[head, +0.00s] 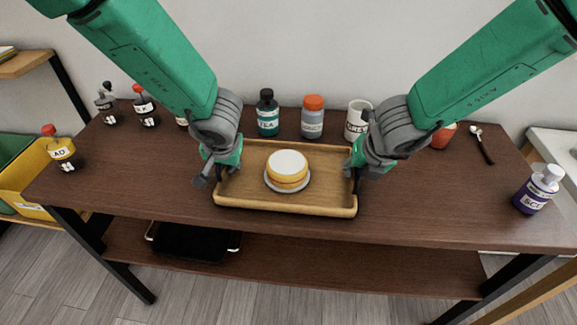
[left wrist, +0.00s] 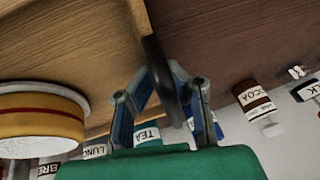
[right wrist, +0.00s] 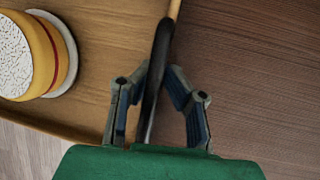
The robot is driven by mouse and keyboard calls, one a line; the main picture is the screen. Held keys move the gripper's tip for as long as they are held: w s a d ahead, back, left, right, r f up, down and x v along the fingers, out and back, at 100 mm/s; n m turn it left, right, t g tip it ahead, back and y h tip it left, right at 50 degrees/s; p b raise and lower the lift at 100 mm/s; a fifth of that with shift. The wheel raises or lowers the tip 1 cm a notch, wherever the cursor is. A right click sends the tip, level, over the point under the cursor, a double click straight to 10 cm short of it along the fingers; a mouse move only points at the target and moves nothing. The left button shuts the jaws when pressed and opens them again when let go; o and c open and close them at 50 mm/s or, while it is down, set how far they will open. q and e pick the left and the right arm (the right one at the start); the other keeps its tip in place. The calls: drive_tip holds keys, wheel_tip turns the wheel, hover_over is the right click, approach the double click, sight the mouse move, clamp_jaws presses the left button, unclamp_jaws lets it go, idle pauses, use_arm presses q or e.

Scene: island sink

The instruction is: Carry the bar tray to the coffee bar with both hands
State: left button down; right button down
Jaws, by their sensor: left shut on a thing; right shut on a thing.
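The wooden bar tray (head: 260,199) is at the middle of the dark brown table in the head view, level, and I cannot tell if it touches the tabletop. A round layered cake (head: 288,167) on a pale plate sits inside it. My left gripper (head: 222,172) is shut on the tray's left black handle, which shows between the fingers in the left wrist view (left wrist: 166,80). My right gripper (head: 357,168) is shut on the right black handle, seen between the fingers in the right wrist view (right wrist: 156,75). The fingertips are partly hidden in the head view.
The brown table (head: 440,205) has a tea bottle (head: 268,113), an orange-capped jar (head: 312,117) and a grey-labelled canister (head: 357,119) behind the tray. A purple bottle (head: 538,190) stands at right, a spoon (head: 482,145) behind it. Several bottles stand at left. A black tray (head: 193,243) is on the lower shelf.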

use_arm(q)
drive_tip(key=c, duration=1.6)
unclamp_jaws()
drive_tip(key=shift+s+d+f, duration=0.1)
drive_tip(key=shift+d+f, duration=0.1)
drive_tip(key=shift+d, duration=0.1)
use_arm(e)
drive_tip(key=c, duration=1.6)
unclamp_jaws()
drive_tip(key=shift+f, duration=0.1)
use_arm(q)
drive_tip(key=shift+a, duration=0.1)
drive_tip(key=shift+r, duration=0.1)
drive_tip(key=v, duration=1.1)
drive_tip(key=shift+s+r, duration=0.1)
drive_tip(key=shift+r, duration=0.25)
use_arm(e)
drive_tip(key=v, duration=1.1)
drive_tip(key=shift+s+d+r, duration=0.1)
drive_tip(key=shift+s+r, duration=0.05)
drive_tip(key=shift+r, duration=0.2)
